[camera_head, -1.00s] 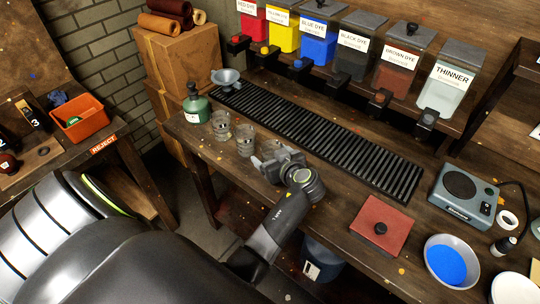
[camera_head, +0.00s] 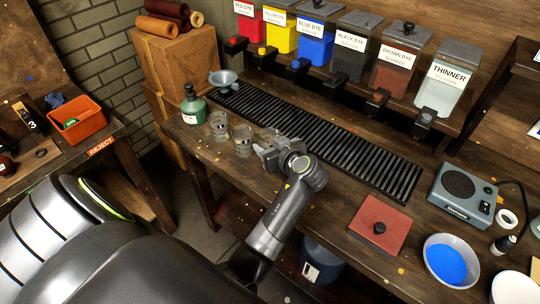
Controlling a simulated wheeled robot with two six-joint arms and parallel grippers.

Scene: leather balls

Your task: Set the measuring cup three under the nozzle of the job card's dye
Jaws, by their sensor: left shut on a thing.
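My left gripper (camera_head: 267,152) is over the bench just right of two clear measuring cups, a left one (camera_head: 219,125) and a right one (camera_head: 242,140). It is shut on a third measuring cup, which its jaws and wrist mostly hide. No number can be read on any cup. The dye dispensers with nozzles stand on the shelf behind: red (camera_head: 248,30), yellow (camera_head: 281,38), blue (camera_head: 317,48), black (camera_head: 350,62), brown (camera_head: 391,76), and thinner (camera_head: 440,92). The job card's dye cannot be told. My right gripper is out of view.
A black slatted drip tray (camera_head: 310,138) runs below the nozzles, with a funnel (camera_head: 223,79) at its left end. A green bottle (camera_head: 193,105) stands left of the cups. A red pad (camera_head: 380,225), a scale (camera_head: 463,195) and a bowl of blue (camera_head: 447,262) are to the right.

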